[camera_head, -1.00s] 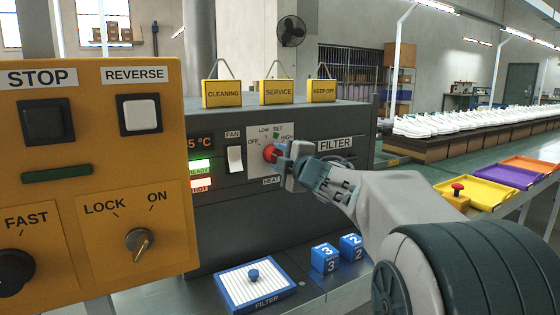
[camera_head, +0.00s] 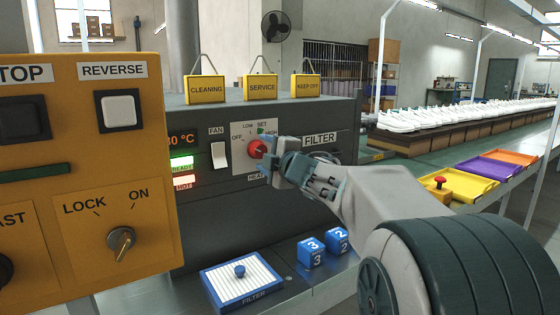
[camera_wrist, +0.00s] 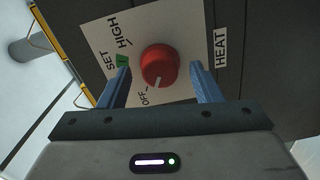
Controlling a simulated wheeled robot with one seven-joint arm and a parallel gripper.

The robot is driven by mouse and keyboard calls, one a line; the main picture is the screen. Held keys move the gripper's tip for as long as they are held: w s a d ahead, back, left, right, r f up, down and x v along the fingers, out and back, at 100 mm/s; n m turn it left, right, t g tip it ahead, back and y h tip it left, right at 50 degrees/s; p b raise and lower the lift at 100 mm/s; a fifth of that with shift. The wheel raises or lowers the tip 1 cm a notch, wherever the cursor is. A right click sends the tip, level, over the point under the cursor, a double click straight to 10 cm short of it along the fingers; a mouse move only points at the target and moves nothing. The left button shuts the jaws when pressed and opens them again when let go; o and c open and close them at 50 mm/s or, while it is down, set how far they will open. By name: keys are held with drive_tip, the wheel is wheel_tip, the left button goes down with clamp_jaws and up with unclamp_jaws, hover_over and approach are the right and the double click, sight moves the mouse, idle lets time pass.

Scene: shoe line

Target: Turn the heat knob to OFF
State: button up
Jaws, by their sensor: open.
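The red heat knob (camera_head: 257,149) is on a white dial plate on the dark machine front. The plate carries OFF, LOW, SET and HIGH labels, with a green mark at SET. In the wrist view the knob (camera_wrist: 159,65) sits between my gripper's two blue fingers (camera_wrist: 161,76), with gaps on both sides. My gripper (camera_head: 270,163) is open, close in front of the knob and slightly to its right.
A white fan switch (camera_head: 219,156) and lit READY and HOT lamps are left of the dial. A yellow control panel (camera_head: 150,180) stands at the near left. A filter tray (camera_head: 216,293) and blue numbered blocks (camera_head: 311,252) lie below. Yellow signs (camera_head: 261,87) stand on the machine.

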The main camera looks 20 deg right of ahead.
drive_tip(key=p+v, duration=0.1)
drive_tip(key=v, duration=1.2)
drive_tip(key=shift+p, duration=0.35)
drive_tip(key=shift+r, duration=0.1)
